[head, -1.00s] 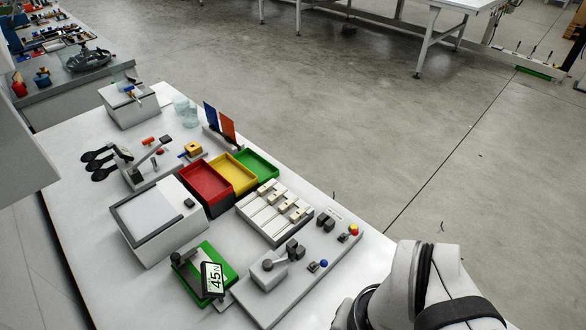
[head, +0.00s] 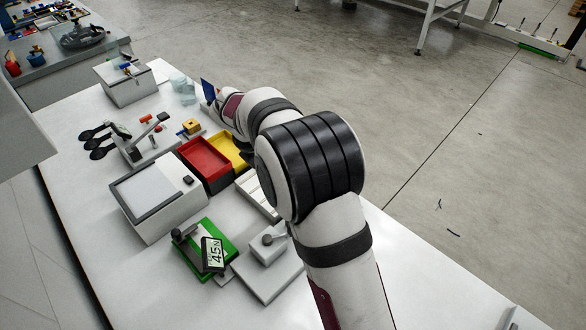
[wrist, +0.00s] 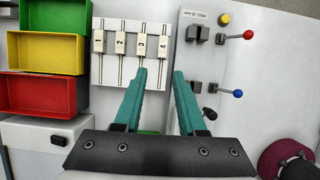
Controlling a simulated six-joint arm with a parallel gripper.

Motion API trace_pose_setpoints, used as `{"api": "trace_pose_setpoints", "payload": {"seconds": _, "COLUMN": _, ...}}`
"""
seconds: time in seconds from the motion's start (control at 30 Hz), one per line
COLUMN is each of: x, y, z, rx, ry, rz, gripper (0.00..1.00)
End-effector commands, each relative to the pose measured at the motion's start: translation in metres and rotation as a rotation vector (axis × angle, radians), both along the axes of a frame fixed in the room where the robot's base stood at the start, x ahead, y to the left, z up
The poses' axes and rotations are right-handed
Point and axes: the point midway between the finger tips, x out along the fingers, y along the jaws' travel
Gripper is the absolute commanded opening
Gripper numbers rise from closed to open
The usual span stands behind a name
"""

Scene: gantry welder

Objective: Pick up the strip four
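Strip four (wrist: 163,44) is a thin metal rod with a pale tag marked 4, rightmost in the white rack (wrist: 112,80) in the wrist view. The other strips stand beside it on the left, with tags 2 and 3 legible. My gripper (wrist: 162,72) is open and empty, with teal fingers. In the picture, its fingertips lie either side of the strip's lower end; I cannot tell the height between them. In the head view my arm hides the gripper and most of the rack (head: 257,196).
Green (wrist: 55,15), yellow (wrist: 45,50) and red (wrist: 40,93) trays stand left of the rack. A control panel with a red-knobbed lever (wrist: 248,34) and a blue-knobbed lever (wrist: 238,93) stands close on the right. The display reading 45 (head: 213,254) is nearer the front.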

Motion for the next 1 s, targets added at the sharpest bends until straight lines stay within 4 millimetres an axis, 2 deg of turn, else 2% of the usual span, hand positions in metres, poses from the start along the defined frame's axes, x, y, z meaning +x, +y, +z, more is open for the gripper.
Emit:
{"api": "trace_pose_setpoints", "payload": {"seconds": 0.1, "x": 0.008, "y": -0.012, "z": -0.035, "rx": -0.002, "ry": 0.006, "rz": -0.005, "gripper": 0.40}}
{"api": "trace_pose_setpoints", "payload": {"seconds": 0.2, "x": 0.015, "y": -0.018, "z": -0.057, "rx": 0.001, "ry": 0.005, "rz": -0.006, "gripper": 0.40}}
{"api": "trace_pose_setpoints", "payload": {"seconds": 0.37, "x": 0.021, "y": -0.025, "z": -0.077, "rx": 0.002, "ry": 0.004, "rz": -0.008, "gripper": 0.40}}
{"api": "trace_pose_setpoints", "payload": {"seconds": 0.6, "x": 0.031, "y": -0.040, "z": -0.118, "rx": 0.002, "ry": 0.004, "rz": -0.010, "gripper": 0.40}}
{"api": "trace_pose_setpoints", "payload": {"seconds": 0.87, "x": 0.033, "y": -0.041, "z": -0.123, "rx": 0.003, "ry": 0.001, "rz": -0.009, "gripper": 0.40}}
{"api": "trace_pose_setpoints", "payload": {"seconds": 1.0, "x": 0.033, "y": -0.041, "z": -0.122, "rx": 0.003, "ry": 0.001, "rz": -0.009, "gripper": 0.17}}
